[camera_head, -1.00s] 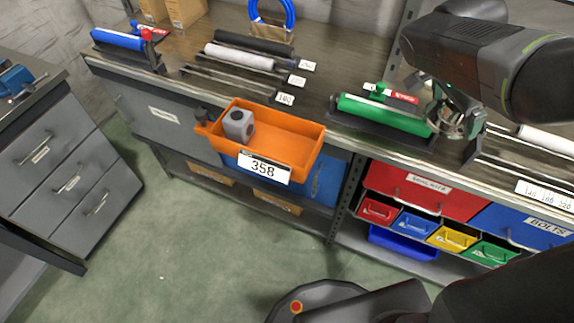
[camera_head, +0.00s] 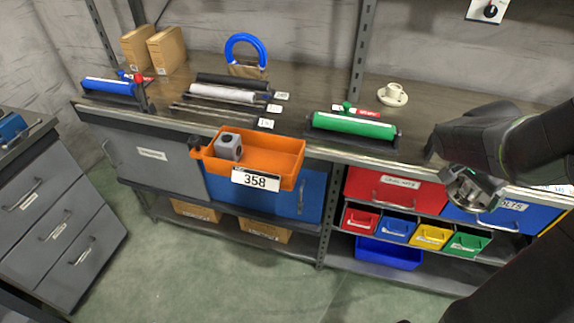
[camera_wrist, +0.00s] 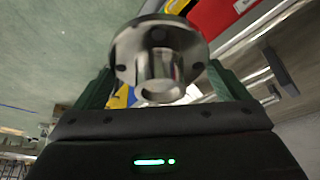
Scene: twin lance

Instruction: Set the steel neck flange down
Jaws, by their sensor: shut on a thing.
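The steel neck flange (camera_wrist: 160,55) is a shiny round disc with bolt holes and a short tubular neck. In the wrist view it sits between the two green fingers of my gripper (camera_wrist: 158,88), which is shut on it. In the head view my gripper (camera_head: 472,190) holds the flange (camera_head: 462,192) at the right, in front of the bench's front edge and the red and blue drawers. It is apart from the bench top. Part of the flange is hidden by the fingers.
An orange tray (camera_head: 285,160) labelled 358 holds a grey block (camera_head: 229,147). A green cylinder (camera_head: 352,124) lies in a dark cradle on the bench, with a cream flanged part (camera_head: 392,94) behind it. Cardboard boxes (camera_head: 167,50) stand at the back left.

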